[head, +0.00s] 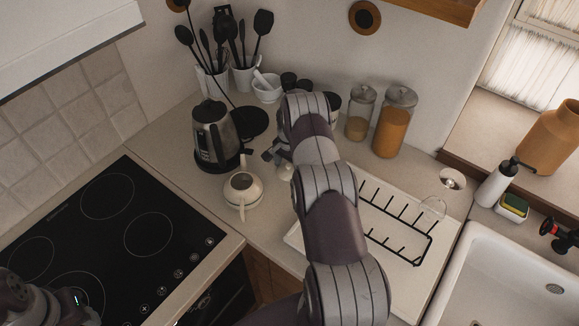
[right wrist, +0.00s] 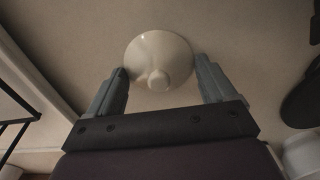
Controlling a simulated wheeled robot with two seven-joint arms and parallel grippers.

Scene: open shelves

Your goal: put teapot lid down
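The teapot lid (head: 285,171) is a small cream dome lying on the counter, right of the teapot. In the right wrist view the lid (right wrist: 155,52) shows from above, with its round knob towards me. My right gripper (head: 276,152) is over the lid; in the wrist view its two fingers (right wrist: 161,82) are spread wide, one on each side of the lid, clear of the knob. The cream teapot (head: 242,191) stands upright with a dark round opening on top. At the lower left of the head view part of my left arm shows, but not its fingers.
A steel kettle (head: 214,136) stands behind the teapot. The black hob (head: 120,240) is at left. A white tray with a black rack (head: 405,248) is right of my right arm. Glass jars (head: 394,124) and utensil pots (head: 243,78) line the wall.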

